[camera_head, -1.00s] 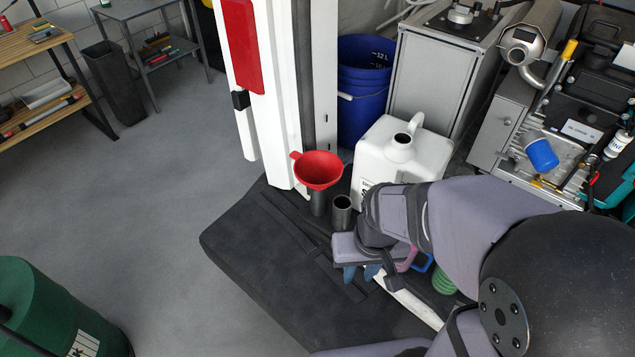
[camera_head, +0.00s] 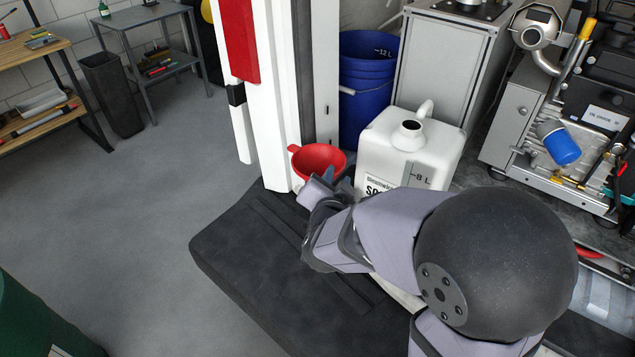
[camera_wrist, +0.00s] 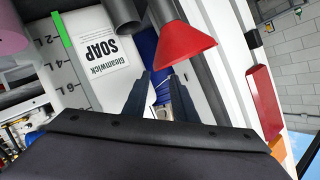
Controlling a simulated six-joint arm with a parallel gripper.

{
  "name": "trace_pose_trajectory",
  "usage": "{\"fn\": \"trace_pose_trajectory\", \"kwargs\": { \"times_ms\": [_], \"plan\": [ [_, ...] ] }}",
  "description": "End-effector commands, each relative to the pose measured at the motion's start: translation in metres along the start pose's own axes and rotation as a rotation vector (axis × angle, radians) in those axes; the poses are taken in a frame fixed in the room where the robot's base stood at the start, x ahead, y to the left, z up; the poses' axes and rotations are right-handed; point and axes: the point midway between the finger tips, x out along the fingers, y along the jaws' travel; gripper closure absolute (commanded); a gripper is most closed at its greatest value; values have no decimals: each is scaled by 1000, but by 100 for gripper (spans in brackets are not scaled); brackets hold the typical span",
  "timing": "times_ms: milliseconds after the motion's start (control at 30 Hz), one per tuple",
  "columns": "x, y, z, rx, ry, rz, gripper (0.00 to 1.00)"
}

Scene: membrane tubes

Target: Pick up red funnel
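The red funnel (camera_head: 318,160) sits wide end up beside the white post, its lower right side partly covered by my gripper in the head view. In the wrist view the red funnel (camera_wrist: 184,48) appears inverted, with its narrow end by a dark tube (camera_wrist: 161,10). My gripper (camera_wrist: 161,76) is open, its two dark fingers apart with nothing held between them. The funnel's rim is just beyond the right fingertip in that view; I cannot tell whether they touch. In the head view my gripper (camera_head: 330,177) is right at the funnel's near right side.
A white soap canister (camera_head: 405,150) stands close to the right of the funnel. A blue bucket (camera_head: 367,95) is behind, and a white post (camera_head: 278,100) rises to the left. A second dark tube (camera_wrist: 122,16) is near the funnel. Grey floor at left is open.

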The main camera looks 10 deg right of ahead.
Motion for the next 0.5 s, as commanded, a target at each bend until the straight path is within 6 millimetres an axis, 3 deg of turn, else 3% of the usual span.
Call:
{"fn": "trace_pose_trajectory", "kwargs": {
  "times_ms": [500],
  "plan": [
    [22, 1, -1, 3, 9, 2, 75]
  ]
}}
